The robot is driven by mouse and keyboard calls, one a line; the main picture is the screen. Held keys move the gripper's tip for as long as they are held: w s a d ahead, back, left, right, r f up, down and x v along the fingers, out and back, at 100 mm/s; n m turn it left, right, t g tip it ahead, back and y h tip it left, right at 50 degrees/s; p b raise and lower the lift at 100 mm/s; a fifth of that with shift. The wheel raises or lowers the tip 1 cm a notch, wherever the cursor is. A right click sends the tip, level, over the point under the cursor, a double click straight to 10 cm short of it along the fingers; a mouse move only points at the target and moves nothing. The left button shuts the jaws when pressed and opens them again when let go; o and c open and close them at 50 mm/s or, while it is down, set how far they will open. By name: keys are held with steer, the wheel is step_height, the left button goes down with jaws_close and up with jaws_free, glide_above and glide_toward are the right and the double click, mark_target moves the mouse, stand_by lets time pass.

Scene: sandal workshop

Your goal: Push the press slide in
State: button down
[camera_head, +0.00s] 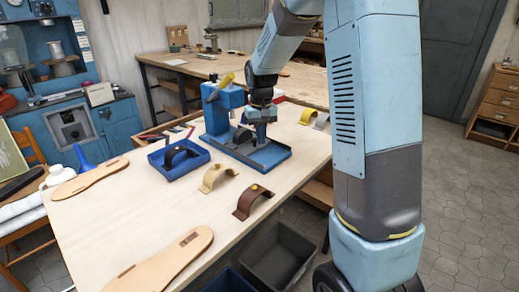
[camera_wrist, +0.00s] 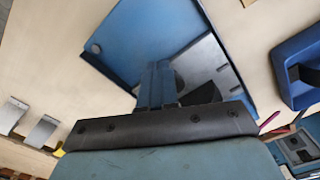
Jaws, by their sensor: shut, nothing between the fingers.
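The blue press (camera_head: 222,110) stands on the pale workbench, with a yellow-handled lever at its top. Its blue slide (camera_head: 281,158), a low-rimmed tray with a dark grey bed, extends out toward the front right. A dark curved piece (camera_head: 243,135) shows by the press at the slide's left part. My gripper (camera_head: 261,142) is shut and empty, pointing down over the slide. In the wrist view, my gripper's closed fingers (camera_wrist: 157,85) are in front of the slide (camera_wrist: 150,35) and hide part of it. I cannot tell whether they touch it.
A blue tray (camera_head: 168,168) with a dark strap stands left of the press. A tan strap (camera_head: 215,179) and a brown strap (camera_head: 250,203) stand in front. Sole pieces (camera_head: 165,262) lie on the left and near bench.

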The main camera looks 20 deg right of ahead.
steer(key=shift+w+a, duration=0.7)
steer(key=shift+w, duration=0.3)
steer(key=shift+w+a, duration=0.65)
steer(key=shift+w, duration=0.3)
steer(key=shift+s+d+r, duration=0.1)
steer(key=shift+s+r, duration=0.05)
steer(key=shift+r, duration=1.6)
steer(key=shift+s+d+r, duration=0.1)
steer(key=shift+s+r, duration=0.05)
steer(key=shift+r, duration=1.6)
